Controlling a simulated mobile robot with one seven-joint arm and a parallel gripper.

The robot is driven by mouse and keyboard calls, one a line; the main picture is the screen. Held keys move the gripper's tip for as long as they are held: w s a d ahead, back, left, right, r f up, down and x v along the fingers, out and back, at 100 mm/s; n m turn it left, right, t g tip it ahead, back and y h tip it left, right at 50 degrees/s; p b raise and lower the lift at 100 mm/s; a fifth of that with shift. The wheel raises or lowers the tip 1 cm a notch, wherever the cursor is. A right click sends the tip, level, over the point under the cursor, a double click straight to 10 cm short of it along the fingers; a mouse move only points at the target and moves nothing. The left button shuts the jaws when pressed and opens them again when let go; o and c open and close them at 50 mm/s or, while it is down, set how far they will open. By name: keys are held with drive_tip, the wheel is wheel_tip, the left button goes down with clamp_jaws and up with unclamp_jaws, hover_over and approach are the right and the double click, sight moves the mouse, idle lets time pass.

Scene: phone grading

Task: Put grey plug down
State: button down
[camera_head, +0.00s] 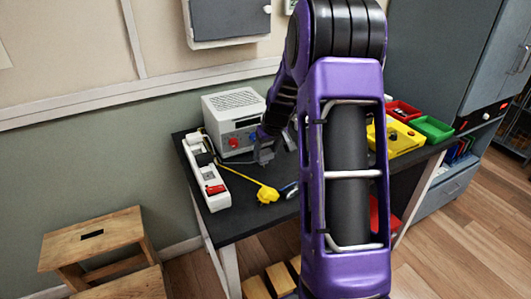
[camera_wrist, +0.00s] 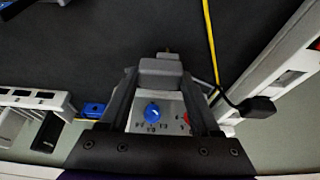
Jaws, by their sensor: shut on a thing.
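My gripper (camera_head: 264,154) is over the dark table (camera_head: 238,219), in front of the grey box. In the wrist view my gripper (camera_wrist: 160,80) is shut on the grey plug (camera_wrist: 161,67). The plug's body sits between the fingertips, with a small prong end pointing away from the palm. The plug looks held above the dark tabletop; whether it touches is not clear. In the head view the plug cannot be told apart from the fingers.
A white power strip (camera_head: 197,160) with a red switch lies left. A yellow plug (camera_head: 267,195) with a yellow cable lies in front. The grey box (camera_head: 234,104) has red and blue knobs. Red (camera_head: 403,109) and green (camera_head: 432,129) trays stand right, beyond my arm. A wooden stool (camera_head: 95,238) stands left.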

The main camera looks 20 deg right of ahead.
drive_tip(key=shift+f+b, duration=0.55)
drive_tip(key=shift+f, duration=0.1)
drive_tip(key=shift+c, duration=0.5)
unclamp_jaws()
drive_tip(key=shift+r, duration=0.1)
drive_tip(key=shift+r+p, duration=0.25)
drive_tip(key=shift+p, duration=0.1)
drive_tip(key=p+v, duration=0.2)
drive_tip(key=v, duration=1)
drive_tip(key=shift+r, duration=0.3)
drive_tip(key=shift+a, duration=0.1)
